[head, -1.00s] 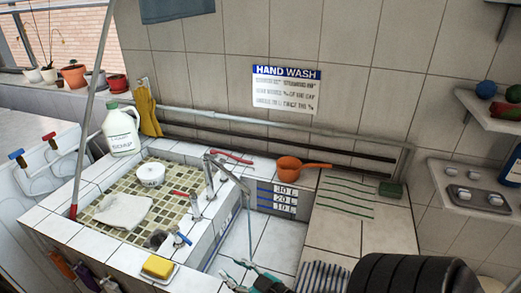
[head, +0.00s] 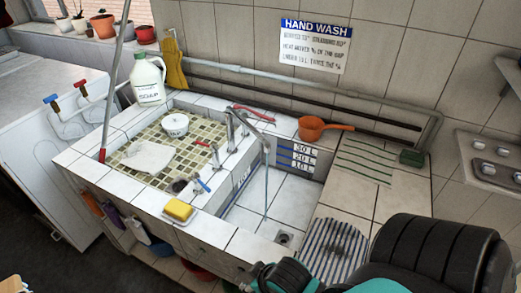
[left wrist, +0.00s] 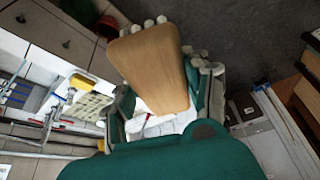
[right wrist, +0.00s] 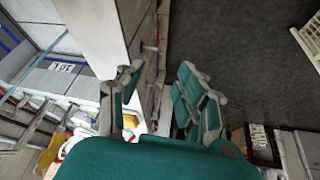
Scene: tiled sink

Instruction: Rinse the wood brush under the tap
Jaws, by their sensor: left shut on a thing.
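The wood brush (left wrist: 150,62) is a pale brown wooden block with white bristle tufts at its edges. In the left wrist view my left gripper (left wrist: 165,92) is shut on it, with fingers on both sides. The brush is not visible in the head view. The metal tap (head: 236,122) stands on the tiled ledge, and a thin stream of water (head: 266,185) falls from its spout into the white basin (head: 240,212). My right gripper (right wrist: 160,82) is open and empty in the right wrist view. Neither gripper's fingertips show clearly in the head view.
A yellow sponge (head: 179,209) lies on the front ledge. A striped cloth (head: 333,250) lies right of the basin. A soap jug (head: 149,82) stands at the back left.

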